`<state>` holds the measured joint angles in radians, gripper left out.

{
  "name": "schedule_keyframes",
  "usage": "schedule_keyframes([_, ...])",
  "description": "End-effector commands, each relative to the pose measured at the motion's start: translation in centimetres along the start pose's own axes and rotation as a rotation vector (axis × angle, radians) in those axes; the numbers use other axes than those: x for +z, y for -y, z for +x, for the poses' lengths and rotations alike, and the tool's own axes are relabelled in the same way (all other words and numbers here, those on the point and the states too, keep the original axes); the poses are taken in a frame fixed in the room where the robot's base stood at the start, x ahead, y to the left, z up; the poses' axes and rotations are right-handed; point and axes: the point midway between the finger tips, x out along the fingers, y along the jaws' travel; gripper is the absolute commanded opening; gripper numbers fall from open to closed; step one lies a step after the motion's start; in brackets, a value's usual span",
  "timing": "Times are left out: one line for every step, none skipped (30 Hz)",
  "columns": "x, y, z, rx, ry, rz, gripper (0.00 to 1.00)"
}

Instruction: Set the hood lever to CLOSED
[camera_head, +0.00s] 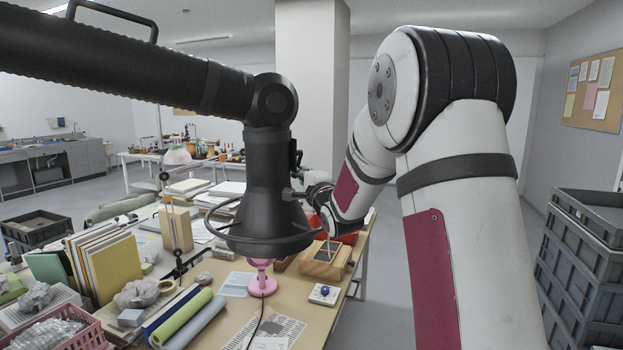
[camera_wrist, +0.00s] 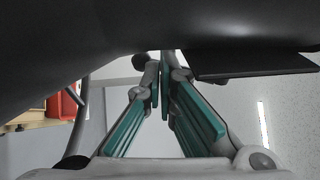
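The black extraction hood (camera_head: 268,190) hangs from its thick black arm over the workbench, its wide rim low above the bench. A small dark lever-like part (camera_head: 297,158) sticks out at the right side of the hood's neck; its setting is not readable. My gripper (camera_head: 293,194) reaches in from the right, close against the hood's right side. In the wrist view my gripper's teal-padded fingers (camera_wrist: 161,88) come close together with a narrow gap at the tips. The hood's dark body fills the top of that view. I cannot tell whether anything is between the fingertips.
The bench (camera_head: 300,312) below is crowded. A pink stand (camera_head: 262,281), a wooden box (camera_head: 325,262), rolled mats (camera_head: 190,318), books (camera_head: 112,270) and a pink basket (camera_head: 85,333) are on it. Grey crates (camera_head: 585,265) are stacked at the right.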

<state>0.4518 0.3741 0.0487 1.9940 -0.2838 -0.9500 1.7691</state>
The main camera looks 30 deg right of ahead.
Motion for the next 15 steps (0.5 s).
schedule_keyframes([0.0, 0.0, -0.4, 0.001, 0.000, 0.000, 0.00])
schedule_keyframes([0.0, 0.0, -0.7, 0.001, 0.000, 0.000, 0.00])
schedule_keyframes([0.0, 0.1, -1.2, 0.001, 0.000, 0.000, 0.00])
schedule_keyframes([0.0, 0.0, -1.7, 0.001, 0.000, 0.000, 0.00])
schedule_keyframes([0.0, 0.1, -2.2, 0.001, 0.000, 0.000, 0.00])
schedule_keyframes([0.0, 0.1, -3.0, 0.001, 0.000, 0.000, 0.00])
schedule_keyframes([0.0, 0.0, -3.6, 0.001, -0.001, 0.000, 0.00])
schedule_keyframes([0.0, 0.1, -4.2, 0.001, -0.001, 0.000, 0.00])
schedule_keyframes([0.0, 0.1, -5.1, 0.001, -0.001, 0.000, 0.00])
schedule_keyframes([0.0, 0.0, -5.7, 0.001, -0.001, 0.000, 0.00])
schedule_keyframes([0.0, 0.0, -6.4, 0.001, 0.000, 0.000, 0.00])
schedule_keyframes([0.0, 0.1, -7.2, 0.001, 0.000, -0.001, 0.00])
schedule_keyframes([0.0, 0.0, -7.8, 0.001, -0.001, -0.001, 0.00])
schedule_keyframes([0.0, 0.0, -8.3, 0.001, -0.001, -0.001, 0.00])
schedule_keyframes([-0.1, 0.0, -9.0, 0.001, -0.001, -0.001, 0.00])
